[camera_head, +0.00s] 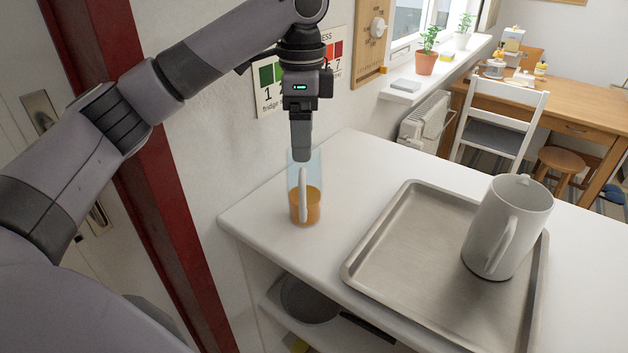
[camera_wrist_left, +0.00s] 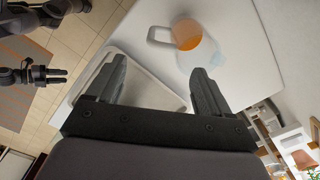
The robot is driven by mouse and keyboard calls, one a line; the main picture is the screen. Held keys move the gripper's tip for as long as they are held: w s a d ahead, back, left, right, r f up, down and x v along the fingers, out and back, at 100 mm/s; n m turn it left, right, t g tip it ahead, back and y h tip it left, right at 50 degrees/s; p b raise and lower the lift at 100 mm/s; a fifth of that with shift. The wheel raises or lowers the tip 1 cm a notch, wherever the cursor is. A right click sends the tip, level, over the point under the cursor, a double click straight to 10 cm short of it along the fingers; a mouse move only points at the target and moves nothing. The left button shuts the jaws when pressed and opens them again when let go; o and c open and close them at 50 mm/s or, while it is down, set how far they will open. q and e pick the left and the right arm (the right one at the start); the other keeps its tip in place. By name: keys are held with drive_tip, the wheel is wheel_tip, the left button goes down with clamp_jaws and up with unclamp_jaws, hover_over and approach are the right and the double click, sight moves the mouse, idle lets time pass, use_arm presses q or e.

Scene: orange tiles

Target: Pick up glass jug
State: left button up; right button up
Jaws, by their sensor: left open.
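The glass jug (camera_head: 306,208) stands upright on the white worktop near its left corner. It is clear, with orange liquid in the lower part and a pale handle facing the head camera. My left gripper (camera_head: 302,156) points down at the jug's top, overlapping its rim in the picture. In the left wrist view my left gripper (camera_wrist_left: 163,82) is open with nothing between its fingers, and the jug (camera_wrist_left: 189,36) shows beyond the fingertips. I cannot tell whether they touch. My right gripper (camera_wrist_left: 56,75) shows small at the left of the wrist view; its opening is unclear.
A metal tray (camera_head: 397,255) lies right of the jug, with a white pitcher (camera_head: 495,235) on it. The worktop (camera_head: 358,160) is clear behind the jug. A wall stands close on the left. A pan (camera_head: 310,299) sits on the shelf below.

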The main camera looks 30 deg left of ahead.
sight(303, 174)
use_arm(q)
drive_tip(key=f, duration=0.5)
drive_tip(key=shift+s, duration=0.25)
wheel_tip(303, 174, down, 7)
drive_tip(key=shift+w+r, duration=0.15)
drive_tip(key=shift+r, duration=0.05)
drive_tip(key=shift+a, duration=0.1)
drive_tip(key=shift+c, duration=0.3)
drive_tip(key=c, duration=1.4)
drive_tip(key=shift+r, duration=0.2)
